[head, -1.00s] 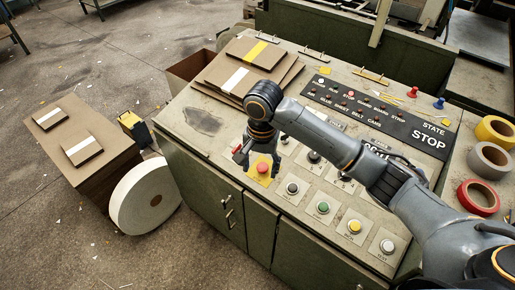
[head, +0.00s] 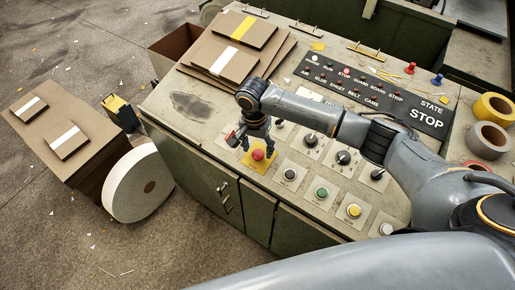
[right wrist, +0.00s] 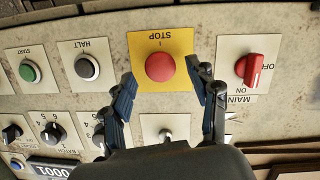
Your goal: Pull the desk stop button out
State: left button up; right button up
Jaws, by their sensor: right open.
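The desk stop button is a round red mushroom head (head: 257,154) on a yellow plate (head: 262,167) near the desk's front edge. In the right wrist view the red button (right wrist: 160,67) sits centred on its yellow plate (right wrist: 181,41) marked STOP. My right gripper (head: 254,144) is over the plate, just behind the button. In the right wrist view its open fingers (right wrist: 166,82) stand either side of the button, with gaps between them and it. Whether the button is in or out cannot be told. My left gripper is not in view.
A red main switch (right wrist: 255,70) is close beside one finger. Halt (right wrist: 88,67) and start (right wrist: 31,71) buttons lie on the other side. Knobs and stacked greyboard (head: 222,60) stand farther back on the desk. A white roll (head: 138,184) is on the floor.

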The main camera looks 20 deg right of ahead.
jog(key=shift+f, duration=0.8)
jog(key=shift+c, duration=0.7)
jog(key=c, duration=1.1)
grip_shut()
jog(key=r+p, duration=0.1)
jog(key=p, duration=0.2)
jog(key=shift+s+a+r, duration=0.1)
jog(key=shift+a+r, duration=0.05)
jog(key=shift+r, duration=0.05)
jog(key=shift+f, duration=0.1)
jog(key=o, duration=1)
grip_release()
jog(key=shift+c, duration=0.2)
jog(key=shift+o, duration=1.4)
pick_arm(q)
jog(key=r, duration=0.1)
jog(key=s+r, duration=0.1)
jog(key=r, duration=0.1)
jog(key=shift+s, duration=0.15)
pick_arm(e)
jog(key=shift+s, duration=0.1)
